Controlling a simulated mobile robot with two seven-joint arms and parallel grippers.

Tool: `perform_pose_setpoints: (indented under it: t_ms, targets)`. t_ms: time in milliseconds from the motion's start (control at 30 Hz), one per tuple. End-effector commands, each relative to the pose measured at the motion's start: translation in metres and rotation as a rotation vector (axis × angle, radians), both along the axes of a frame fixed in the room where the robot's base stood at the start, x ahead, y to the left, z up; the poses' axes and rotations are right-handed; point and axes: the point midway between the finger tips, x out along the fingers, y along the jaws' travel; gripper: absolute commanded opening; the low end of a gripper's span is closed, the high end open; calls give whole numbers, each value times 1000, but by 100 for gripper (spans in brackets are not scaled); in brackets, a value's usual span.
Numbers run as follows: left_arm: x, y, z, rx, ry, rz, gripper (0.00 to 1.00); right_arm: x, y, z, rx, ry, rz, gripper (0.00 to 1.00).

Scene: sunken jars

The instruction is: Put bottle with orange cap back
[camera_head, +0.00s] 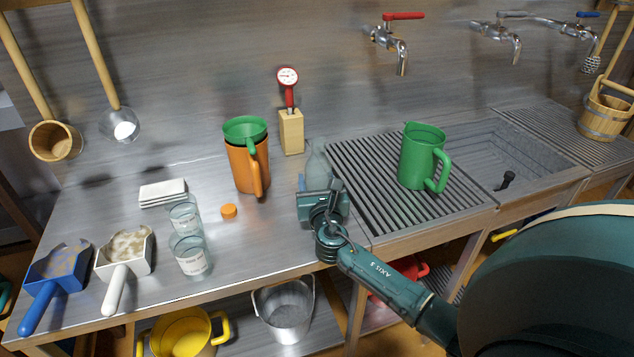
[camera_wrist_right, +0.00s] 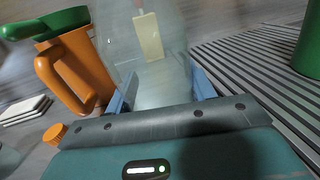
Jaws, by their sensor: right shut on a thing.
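A clear glass bottle (camera_head: 318,167) stands upright on the steel counter, left of the slatted drainboard, its neck uncovered in the head view. My right gripper (camera_head: 318,186) is shut on it from the front. In the right wrist view the bottle (camera_wrist_right: 150,75) fills the space between the blue fingers (camera_wrist_right: 162,95). An orange cap (camera_head: 229,211) lies loose on the counter to the left of the bottle; it also shows at the lower left of the right wrist view (camera_wrist_right: 55,133). Whether the bottle touches the counter is hidden by the gripper. My left gripper is not in view.
An orange jug (camera_head: 252,175) with a green funnel (camera_head: 245,128) stands left of the bottle. A wooden block (camera_head: 291,132) with a red thermometer is behind. A green jug (camera_head: 421,155) stands on the drainboard (camera_head: 375,180). Two glass jars (camera_head: 190,255) and scoops (camera_head: 125,255) are at left.

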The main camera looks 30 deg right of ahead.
Motion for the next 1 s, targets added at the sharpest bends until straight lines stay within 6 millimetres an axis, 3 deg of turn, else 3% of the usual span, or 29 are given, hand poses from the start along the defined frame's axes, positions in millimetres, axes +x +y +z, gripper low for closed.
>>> perform_pose_setpoints:
  t_ms: [33,67,300,667,1000]
  targets:
    - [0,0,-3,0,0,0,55,0,0,-3,-1,0,0,14]
    - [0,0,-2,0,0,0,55,0,0,-3,-1,0,0,55]
    - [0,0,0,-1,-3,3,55,0,0,-2,-1,0,0,75]
    - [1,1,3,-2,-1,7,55,-3,1,1,0,1,1,76]
    - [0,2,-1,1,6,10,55,-65,30,0,0,3,2,76]
